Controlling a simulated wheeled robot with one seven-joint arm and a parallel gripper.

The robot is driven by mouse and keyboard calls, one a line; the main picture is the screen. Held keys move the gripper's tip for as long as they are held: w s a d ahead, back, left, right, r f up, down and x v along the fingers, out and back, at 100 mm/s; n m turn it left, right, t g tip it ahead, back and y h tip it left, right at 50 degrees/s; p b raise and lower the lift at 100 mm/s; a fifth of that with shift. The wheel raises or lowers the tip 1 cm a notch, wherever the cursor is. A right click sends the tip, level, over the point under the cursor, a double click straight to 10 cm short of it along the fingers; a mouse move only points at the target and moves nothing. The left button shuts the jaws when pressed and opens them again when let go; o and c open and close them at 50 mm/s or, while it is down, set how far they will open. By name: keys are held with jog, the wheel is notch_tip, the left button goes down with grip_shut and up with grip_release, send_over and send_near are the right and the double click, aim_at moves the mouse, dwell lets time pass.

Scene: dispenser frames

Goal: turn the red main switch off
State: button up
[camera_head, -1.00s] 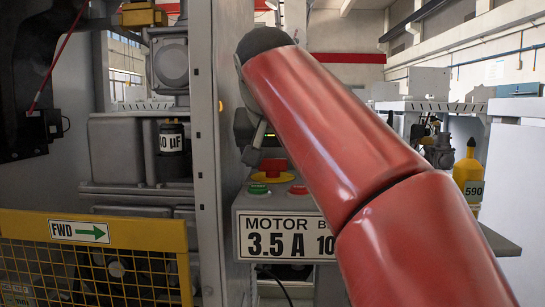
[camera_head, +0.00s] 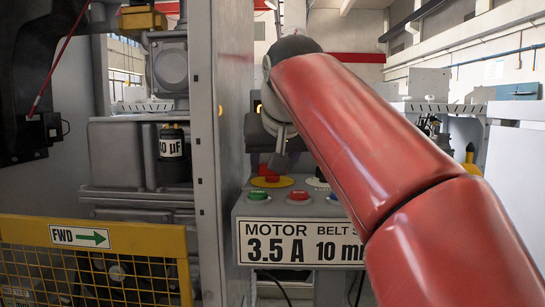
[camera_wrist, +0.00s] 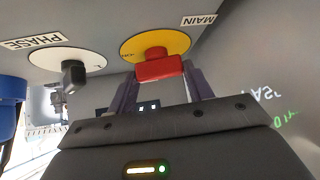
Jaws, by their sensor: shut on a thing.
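The red main switch (camera_wrist: 160,68) sits on a round yellow plate (camera_wrist: 176,42) beside a MAIN label in the wrist view. A small mark, which seems to read ON, is at the plate's left side. In the head view the switch (camera_head: 272,179) is on top of the motor box, partly covered by my gripper. My gripper (camera_wrist: 160,84) is shut on the red handle, with one purple finger at each end of it. The finger contact is partly hidden behind the handle. The handle lies nearly level across the wrist picture.
A black PHASE knob (camera_wrist: 74,74) on a white disc is close to my gripper's left in the wrist view, with a blue part (camera_wrist: 10,95) beyond. Green (camera_head: 257,196) and red (camera_head: 298,195) buttons line the motor box's front. A grey post (camera_head: 205,150) stands left.

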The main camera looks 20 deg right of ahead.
jog(key=n+y, duration=0.1)
jog(key=n+y+p, duration=0.1)
jog(key=n, duration=0.1)
jog(key=n+y+p, duration=0.1)
jog(key=shift+d+r+n+y, duration=0.1)
jog(key=shift+d+n+y, duration=0.2)
jog(key=n+g+y, duration=0.1)
jog(key=n+y, duration=0.1)
jog(key=n, duration=0.1)
jog(key=shift+w+d+n+g, duration=0.2)
jog(key=shift+n+g, duration=0.1)
jog(key=shift+g, duration=0.1)
jog(key=n+g+y, duration=0.2)
jog(key=n, duration=0.1)
jog(key=shift+w+d+n, duration=0.1)
jog(key=shift+w+n, duration=0.05)
jog(key=shift+n, duration=0.15)
jog(key=shift+n+g+y, duration=0.9)
jog(key=shift+n+g, duration=0.2)
jog(key=shift+n, duration=0.7)
jog(key=o, duration=1)
